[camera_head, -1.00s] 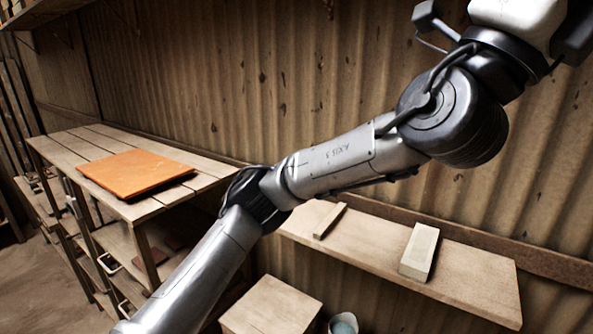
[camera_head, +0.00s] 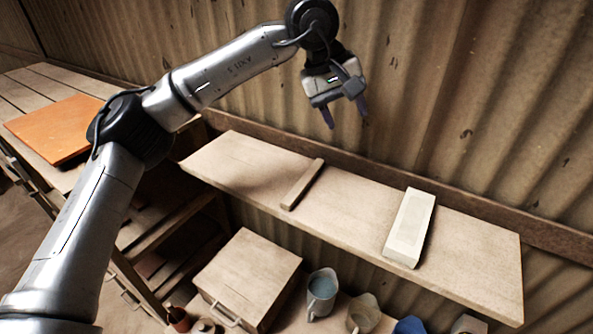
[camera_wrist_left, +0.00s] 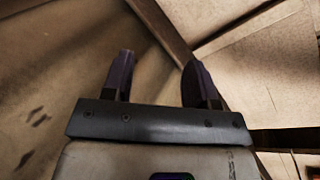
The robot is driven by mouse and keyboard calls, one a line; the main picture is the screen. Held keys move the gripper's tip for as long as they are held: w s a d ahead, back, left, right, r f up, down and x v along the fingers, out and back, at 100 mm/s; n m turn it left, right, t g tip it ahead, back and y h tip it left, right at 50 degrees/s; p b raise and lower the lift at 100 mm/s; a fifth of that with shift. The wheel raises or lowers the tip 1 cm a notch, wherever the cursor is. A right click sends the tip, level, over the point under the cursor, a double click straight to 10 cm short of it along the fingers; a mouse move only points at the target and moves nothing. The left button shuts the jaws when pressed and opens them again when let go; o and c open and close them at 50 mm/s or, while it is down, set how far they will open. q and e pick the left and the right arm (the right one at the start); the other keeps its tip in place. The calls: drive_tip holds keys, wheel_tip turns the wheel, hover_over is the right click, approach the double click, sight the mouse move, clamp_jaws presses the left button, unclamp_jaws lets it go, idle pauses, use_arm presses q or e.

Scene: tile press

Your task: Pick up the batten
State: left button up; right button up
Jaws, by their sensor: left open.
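The batten (camera_head: 302,184), a short thin wooden strip, lies on the wooden wall shelf (camera_head: 460,256), left of a pale block. My left gripper (camera_head: 345,117) is open and empty, in the air above and a little right of the batten, fingers pointing down. In the left wrist view its two dark fingers (camera_wrist_left: 158,70) stand apart with nothing between them. I cannot clearly make out the batten in that view. My right gripper is not in view.
The pale rectangular block (camera_head: 410,228) lies on the shelf. An orange slab (camera_head: 52,128) lies on the slatted bench at left. Below the shelf stand a wooden box (camera_head: 247,268), a mug (camera_head: 321,290) and other vessels. The corrugated wall rises behind.

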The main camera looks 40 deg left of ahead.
use_arm(q)
drive_tip(key=s+a+f+m+g+y, duration=0.2)
drive_tip(key=s+a+m+g+y, duration=0.1)
drive_tip(key=s+a+m, duration=0.15)
drive_tip(key=m, duration=0.2)
hover_over(305, 179)
drive_tip(key=shift+g, duration=0.3)
drive_tip(key=f, duration=0.8)
drive_tip(key=shift+d+b, duration=0.2)
drive_tip(key=shift+b, duration=0.2)
drive_tip(key=shift+a+f+p, duration=0.1)
drive_tip(key=shift+f+p, duration=0.2)
drive_tip(key=shift+f, duration=0.25)
wheel_tip(305, 179, down, 3)
drive_tip(key=shift+a+f+p, duration=0.1)
drive_tip(key=shift+a+p, duration=0.05)
drive_tip(key=shift+p, duration=0.4)
drive_tip(key=shift+f, duration=0.55)
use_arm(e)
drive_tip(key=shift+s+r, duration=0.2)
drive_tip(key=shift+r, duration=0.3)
use_arm(q)
drive_tip(key=shift+c, duration=0.2)
drive_tip(key=c, duration=0.9)
clamp_jaws()
